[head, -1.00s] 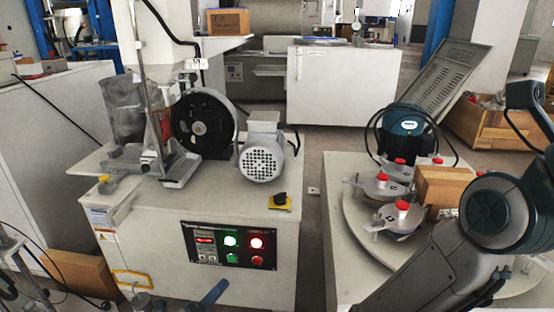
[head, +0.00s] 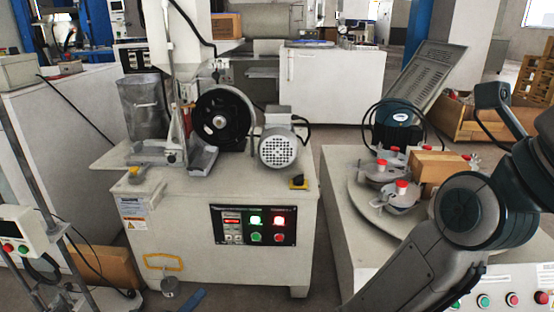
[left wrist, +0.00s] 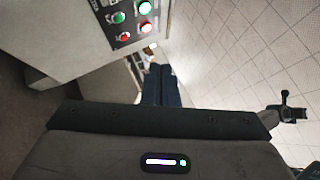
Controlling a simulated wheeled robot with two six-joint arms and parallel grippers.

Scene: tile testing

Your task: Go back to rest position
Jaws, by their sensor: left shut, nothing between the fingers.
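My left gripper (head: 194,298) shows only as a small blue-grey part at the bottom edge of the head view, in front of the machine cabinet. In the left wrist view its dark blue fingers (left wrist: 160,84) are closed together with nothing between them. They point towards the bright floor beside the cabinet. My right arm fills the right side of the head view, bent at a large round joint. Its gripper is not seen.
A white machine cabinet (head: 170,225) with a lit button panel (head: 253,225) stands ahead; the panel also shows in the left wrist view (left wrist: 128,20). At right is a bench with a round plate (head: 375,205). A control box stand (head: 22,230) is at left. Floor shows between cabinet and bench.

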